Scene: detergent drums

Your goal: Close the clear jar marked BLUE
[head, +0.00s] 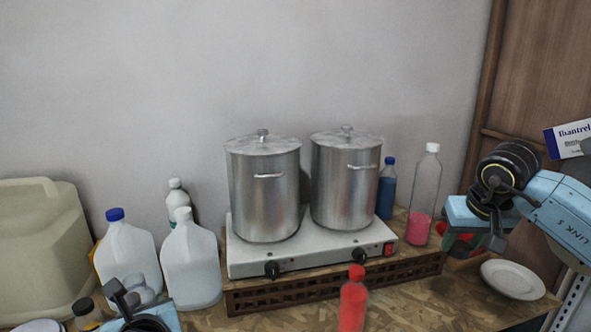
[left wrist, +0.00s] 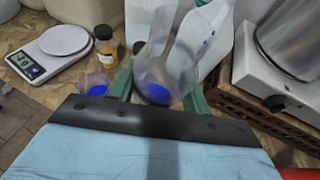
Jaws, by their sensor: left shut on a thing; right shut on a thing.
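My left gripper (left wrist: 157,92) has its green fingers shut around a clear vessel (left wrist: 166,68) with deep blue at its bottom. A smaller clear container (left wrist: 95,86) with blue inside stands to the left of the fingers. I can read no BLUE marking, so I cannot tell which of the two is the named jar. No lid can be made out on either. In the head view the left gripper is partly cut off at the lower left. My right gripper (head: 462,242) is at the right, shut on a red thing (head: 470,239) mostly hidden by the fingers.
Two steel pots (head: 264,190) stand on a white hot plate (head: 300,255). White jugs (head: 190,265) stand to its left, a red bottle (head: 353,300) in front. A white plate (head: 512,280) lies at the right. A scale (left wrist: 55,52) and amber jar (left wrist: 105,50) stand beyond the left gripper.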

